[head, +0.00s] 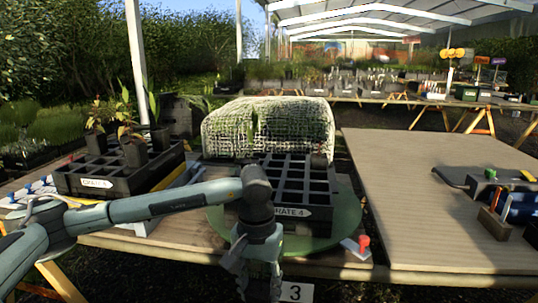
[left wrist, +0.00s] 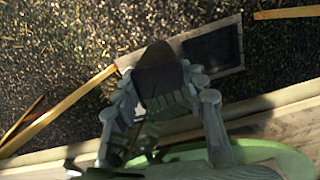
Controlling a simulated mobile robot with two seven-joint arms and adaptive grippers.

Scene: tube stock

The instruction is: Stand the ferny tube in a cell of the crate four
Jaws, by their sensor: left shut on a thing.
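My left gripper (head: 258,275) hangs in front of the table's front edge, below and in front of crate four. In the left wrist view its two fingers (left wrist: 162,110) are shut on a dark tapered tube (left wrist: 160,78). Some green shows near its lower end, but I cannot make out fern leaves. In the head view the held tube cannot be made out. Crate four (head: 318,213), black with a "CRATE 4" label, stands on a round green disc (head: 345,215).
A black crate (head: 95,186) with several potted plants stands at left. A mesh-covered block (head: 268,128) is behind crate four. A red-knobbed item (head: 360,246) lies at the disc's front right. The right table (head: 430,190) is largely clear, with tools at its right.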

